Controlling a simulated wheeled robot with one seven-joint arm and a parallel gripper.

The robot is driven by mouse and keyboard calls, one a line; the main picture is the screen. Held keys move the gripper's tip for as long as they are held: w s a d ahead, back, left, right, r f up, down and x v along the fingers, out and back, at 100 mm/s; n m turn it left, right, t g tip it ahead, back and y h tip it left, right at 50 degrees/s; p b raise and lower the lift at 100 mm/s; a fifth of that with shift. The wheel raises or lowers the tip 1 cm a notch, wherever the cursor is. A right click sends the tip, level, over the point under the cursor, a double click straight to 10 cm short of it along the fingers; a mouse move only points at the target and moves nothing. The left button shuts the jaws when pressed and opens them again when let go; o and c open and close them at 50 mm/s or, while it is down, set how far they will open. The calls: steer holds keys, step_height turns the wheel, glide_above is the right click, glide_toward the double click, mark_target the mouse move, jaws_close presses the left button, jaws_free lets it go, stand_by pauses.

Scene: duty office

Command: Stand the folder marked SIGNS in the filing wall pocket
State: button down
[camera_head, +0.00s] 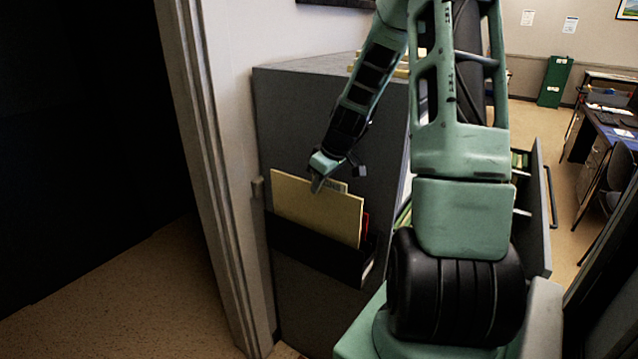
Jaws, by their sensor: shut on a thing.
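A tan folder (315,212) stands roughly upright at the black wall pocket (315,252) on the side of the grey cabinet. Its lower edge is hidden behind the pocket's front wall, so it looks to be inside, but I cannot see whether it rests on the bottom. My gripper (317,186) points down and is shut on the folder's top edge.
A red item (366,226) shows at the pocket's right end. The grey cabinet (325,100) has an open drawer (540,215) on its right side, behind my arm. A door frame (215,170) stands close on the left. A desk (610,125) and chair are at far right.

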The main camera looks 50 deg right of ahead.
mark_target(319, 200)
steer(key=shift+f+b, duration=2.25)
steer(key=shift+f, duration=0.5)
steer(key=c, duration=1.5)
jaws_free()
steer(key=shift+r, duration=0.1)
steer(key=shift+r+p, duration=2.6)
steer(key=shift+r, duration=0.85)
